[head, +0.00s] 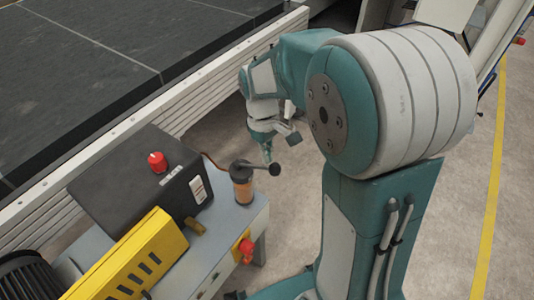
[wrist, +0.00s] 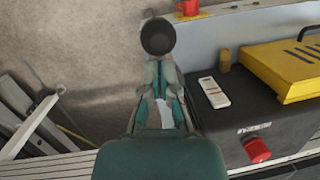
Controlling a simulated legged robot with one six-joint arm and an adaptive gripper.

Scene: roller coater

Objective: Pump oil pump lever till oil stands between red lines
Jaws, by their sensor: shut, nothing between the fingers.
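My gripper (head: 268,158) points down just behind the knob. In the wrist view the knob (wrist: 158,36) appears right at the tips of my gripper (wrist: 158,62). The fingers are shut and empty; I cannot tell whether they touch the knob.
A black box (head: 125,180) with a red knob (head: 157,162) and a white panel (head: 198,190) sits on the grey table (head: 225,235). A yellow cover (head: 130,262) is in front. A red button (head: 246,248) is on the table's side. Open floor lies to the right.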

